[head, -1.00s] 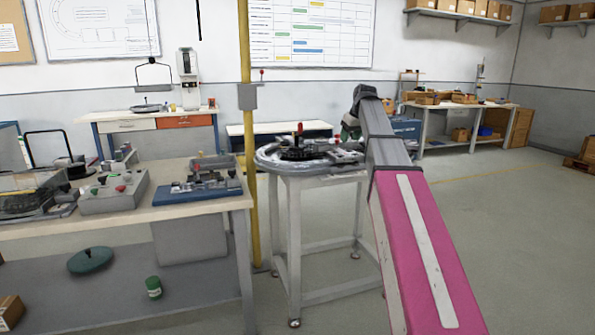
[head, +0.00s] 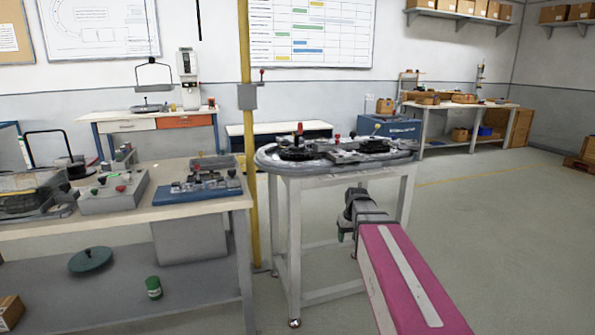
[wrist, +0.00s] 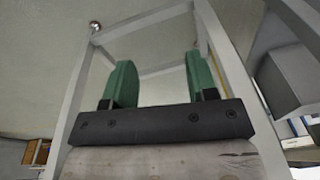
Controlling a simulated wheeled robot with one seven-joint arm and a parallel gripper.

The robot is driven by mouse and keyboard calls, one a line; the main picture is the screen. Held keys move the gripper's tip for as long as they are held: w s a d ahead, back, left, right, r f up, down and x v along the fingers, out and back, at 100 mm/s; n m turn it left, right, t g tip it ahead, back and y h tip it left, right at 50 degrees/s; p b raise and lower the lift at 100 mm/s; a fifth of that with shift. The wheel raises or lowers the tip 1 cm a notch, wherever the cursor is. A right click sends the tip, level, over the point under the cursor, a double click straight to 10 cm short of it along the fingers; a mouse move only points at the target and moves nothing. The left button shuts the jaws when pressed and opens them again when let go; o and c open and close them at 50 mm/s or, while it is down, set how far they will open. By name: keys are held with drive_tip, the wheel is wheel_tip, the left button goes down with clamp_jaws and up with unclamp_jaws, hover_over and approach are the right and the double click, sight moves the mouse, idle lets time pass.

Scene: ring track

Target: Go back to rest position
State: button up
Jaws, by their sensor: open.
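My gripper shows in the wrist view (wrist: 154,80) as two green fingers standing apart with nothing between them. In the head view my pink arm reaches up from the lower right, and its dark wrist end is low, in front of the ring track table's frame. The fingers themselves are hard to make out there. The ring track (head: 262,155) lies on top of its grey table. The wrist view shows the table's grey legs and bars (wrist: 80,90) around and beyond the fingers.
A workbench (head: 150,213) with grey and blue fixtures stands at the left, with a green can (head: 153,288) on its lower shelf. A yellow post (head: 247,130) rises between bench and track table. Open floor (head: 500,230) lies to the right.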

drive_tip(key=s+f+m+g, duration=0.1)
drive_tip(key=s+f, duration=1.1)
drive_tip(key=s, duration=0.3)
drive_tip(key=shift+s+a+f+m+h, duration=0.15)
drive_tip(key=shift+s+f+m+h, duration=0.15)
drive_tip(key=shift+f+m+h, duration=0.1)
